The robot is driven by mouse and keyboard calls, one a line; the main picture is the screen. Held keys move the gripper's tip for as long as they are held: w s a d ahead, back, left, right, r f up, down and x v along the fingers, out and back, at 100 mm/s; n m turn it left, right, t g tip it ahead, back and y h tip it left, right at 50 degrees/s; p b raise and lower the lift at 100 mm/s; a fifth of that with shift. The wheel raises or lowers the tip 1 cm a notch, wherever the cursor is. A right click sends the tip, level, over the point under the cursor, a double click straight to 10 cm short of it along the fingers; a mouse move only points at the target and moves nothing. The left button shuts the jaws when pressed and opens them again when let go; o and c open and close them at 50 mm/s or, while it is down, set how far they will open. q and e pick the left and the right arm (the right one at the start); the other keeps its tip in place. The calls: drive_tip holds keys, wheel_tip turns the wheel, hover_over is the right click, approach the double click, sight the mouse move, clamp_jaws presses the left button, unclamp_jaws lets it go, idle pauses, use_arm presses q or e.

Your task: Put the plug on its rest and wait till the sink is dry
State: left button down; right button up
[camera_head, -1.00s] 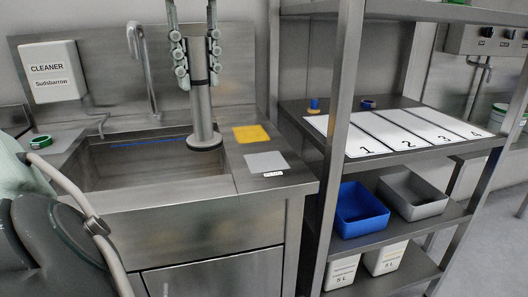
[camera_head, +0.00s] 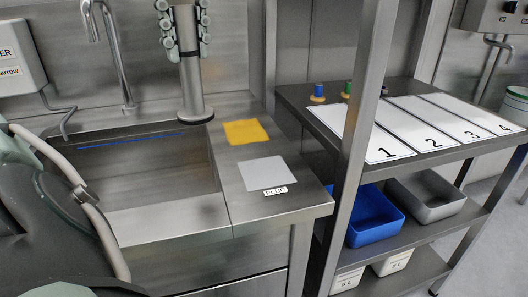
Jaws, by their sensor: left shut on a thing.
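The plug (camera_head: 190,82) is an upright grey steel pipe with a wide round foot. My left gripper (camera_head: 182,28) is shut on its upper part, at the top of the picture. The foot hangs over the back right corner of the sink (camera_head: 150,170). The plug's rest, a light grey square pad (camera_head: 260,172) with a "PLUG" label (camera_head: 275,191), lies bare on the counter right of the sink. A blue line runs along the sink's back wall. I cannot tell whether the sink is wet. My right gripper is not in view.
A yellow cloth (camera_head: 246,132) lies behind the pad. A tap (camera_head: 118,50) and cleaner box (camera_head: 18,68) are at the back left. A rack post (camera_head: 355,130) stands right of the counter. Its shelves hold numbered white panels (camera_head: 425,142), a blue bin (camera_head: 373,218) and a grey bin.

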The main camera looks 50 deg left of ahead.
use_arm(q)
drive_tip(key=w+d+f+p, duration=0.1)
drive_tip(key=w+d+f, duration=0.7)
drive_tip(key=f, duration=0.3)
drive_tip(key=shift+p, duration=0.3)
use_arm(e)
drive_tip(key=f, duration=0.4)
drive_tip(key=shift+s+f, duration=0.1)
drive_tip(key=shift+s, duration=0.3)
use_arm(q)
drive_tip(key=shift+w, duration=0.1)
drive_tip(key=c, duration=1.2)
unclamp_jaws()
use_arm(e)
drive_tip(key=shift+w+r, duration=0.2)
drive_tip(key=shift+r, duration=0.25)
